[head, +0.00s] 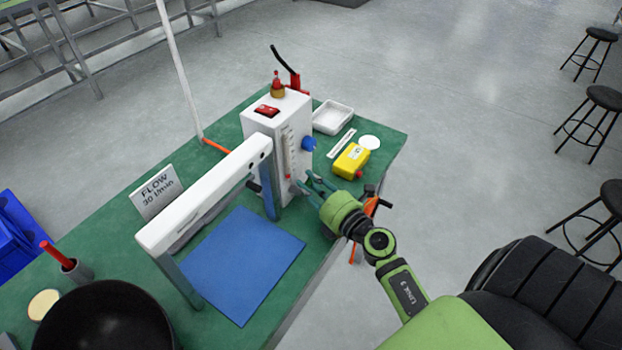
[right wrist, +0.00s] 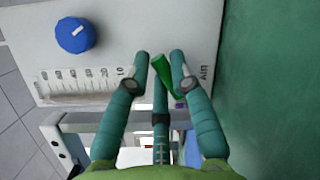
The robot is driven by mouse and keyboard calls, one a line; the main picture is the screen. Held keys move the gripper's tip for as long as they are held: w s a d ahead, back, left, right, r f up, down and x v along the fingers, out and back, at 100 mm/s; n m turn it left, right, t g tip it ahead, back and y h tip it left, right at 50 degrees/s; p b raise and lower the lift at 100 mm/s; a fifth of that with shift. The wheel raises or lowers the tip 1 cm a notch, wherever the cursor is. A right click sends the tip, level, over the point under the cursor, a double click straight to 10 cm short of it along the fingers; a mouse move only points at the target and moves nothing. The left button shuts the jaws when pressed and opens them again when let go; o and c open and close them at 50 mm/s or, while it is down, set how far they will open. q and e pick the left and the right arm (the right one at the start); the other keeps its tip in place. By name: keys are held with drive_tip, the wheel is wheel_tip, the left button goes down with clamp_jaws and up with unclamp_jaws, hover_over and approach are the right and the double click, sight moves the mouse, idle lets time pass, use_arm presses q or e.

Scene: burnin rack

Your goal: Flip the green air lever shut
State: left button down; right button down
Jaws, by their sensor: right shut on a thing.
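The green air lever (right wrist: 163,75) shows in the right wrist view, slanting between the two fingertips of my right gripper (right wrist: 159,60). It lies in front of the lower part of the white flow meter box (right wrist: 205,25). The gripper is shut on the lever, with the right finger close against it. In the head view my right gripper (head: 312,186) reaches in from the right to the foot of the box (head: 259,125); the lever cannot be made out there. My left gripper is in neither view.
The blue knob (head: 308,144) sits on the box above the gripper. A yellow device (head: 351,160) and a white tray (head: 332,117) stand right of the box. A white barred frame (head: 205,195) stands over a blue mat (head: 245,265) on the green table.

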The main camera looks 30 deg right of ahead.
drive_tip(key=m+p, duration=0.1)
drive_tip(key=p, duration=0.1)
drive_tip(key=m+g+p, duration=0.1)
drive_tip(key=p, duration=0.1)
drive_tip(key=m+p, duration=0.1)
drive_tip(key=p, duration=0.1)
drive_tip(key=shift+w+d+f+m, duration=0.1)
drive_tip(key=shift+d+f+m, duration=0.2)
drive_tip(key=shift+m, duration=0.1)
drive_tip(key=shift+f+m+g+y+p, duration=0.4)
drive_tip(key=shift+m+g+p, duration=0.15)
drive_tip(key=shift+p, duration=0.55)
drive_tip(key=c, duration=1.1)
unclamp_jaws()
